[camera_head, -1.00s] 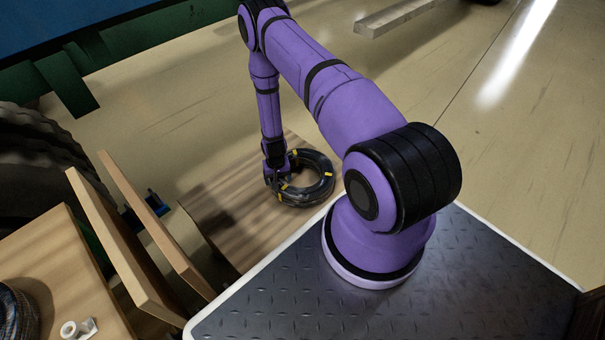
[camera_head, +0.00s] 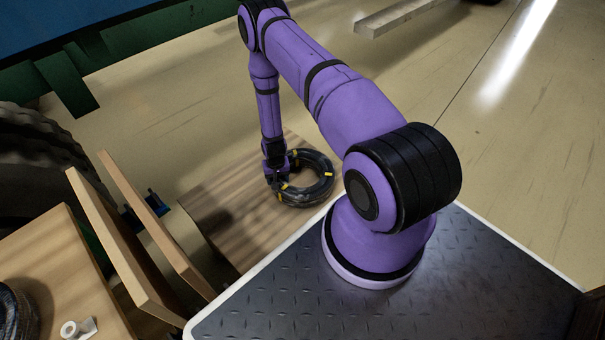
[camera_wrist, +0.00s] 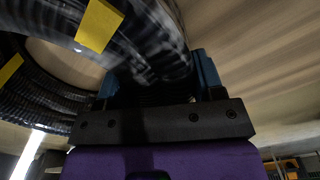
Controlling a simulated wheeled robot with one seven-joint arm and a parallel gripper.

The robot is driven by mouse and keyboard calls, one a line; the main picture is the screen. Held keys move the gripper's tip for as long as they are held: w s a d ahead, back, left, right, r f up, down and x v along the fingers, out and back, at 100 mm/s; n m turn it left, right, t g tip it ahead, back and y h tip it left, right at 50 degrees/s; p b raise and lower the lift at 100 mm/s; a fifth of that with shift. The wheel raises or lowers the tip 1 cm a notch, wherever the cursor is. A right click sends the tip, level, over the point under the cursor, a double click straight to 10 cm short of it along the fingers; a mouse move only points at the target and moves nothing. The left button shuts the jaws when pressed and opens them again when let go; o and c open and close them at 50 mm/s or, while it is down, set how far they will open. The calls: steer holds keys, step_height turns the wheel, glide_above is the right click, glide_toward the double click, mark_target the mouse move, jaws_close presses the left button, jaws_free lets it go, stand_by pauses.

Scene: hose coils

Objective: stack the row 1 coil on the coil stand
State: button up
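A black hose coil with yellow tape bands (camera_head: 318,188) appears to lie flat on a low wooden platform (camera_head: 228,215). I cannot tell whether it is the row 1 coil, or whether this platform is the coil stand. My gripper (camera_head: 273,178) points down at the coil's left side. In the wrist view the coil (camera_wrist: 45,92) curves across the upper left, and its near part passes between the two blue fingers of my gripper (camera_wrist: 155,75). The fingers stand apart, close to the hose on both sides. The fingertips are hidden, so a firm hold cannot be made out.
At the left is a wooden bench (camera_head: 55,262) with another dark coil (camera_head: 14,312) cut off by the edge and a small pale fitting (camera_head: 78,328). Upright boards (camera_head: 125,255) stand between bench and platform. Large tyres (camera_head: 40,155) are behind. The floor at right is open.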

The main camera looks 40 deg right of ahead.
steer(key=c, duration=0.7)
steer(key=shift+o, duration=0.2)
steer(key=shift+r, duration=0.1)
jaws_close()
steer(key=shift+r, duration=0.2)
steer(key=shift+r, duration=0.45)
steer(key=shift+r, duration=2.85)
